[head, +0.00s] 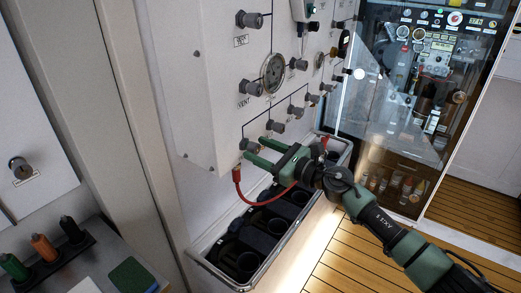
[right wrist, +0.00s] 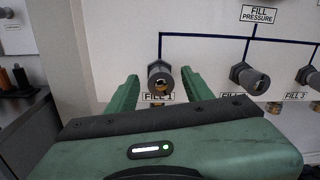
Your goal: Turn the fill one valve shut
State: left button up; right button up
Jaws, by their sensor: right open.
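The fill one valve is a dark grey knob (right wrist: 160,80) above the "FILL 1" label in the right wrist view. In the head view the knob (head: 248,145) sits low on the white panel (head: 215,100). My right gripper (head: 256,149) is green and open, with its fingers pointing at the panel. In the right wrist view its two fingers lie left and right of the knob, with a gap on each side. Whether the fingertips reach past the knob's face is hard to tell. My left gripper is in neither view.
More fill valves (right wrist: 250,78) stand in a row to the right. A red hose (head: 262,203) hangs below my right gripper. Under the panel is a metal-railed rack (head: 224,287) with dark round holders. A glass-fronted cabinet (head: 400,100) stands at the right.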

grip_shut()
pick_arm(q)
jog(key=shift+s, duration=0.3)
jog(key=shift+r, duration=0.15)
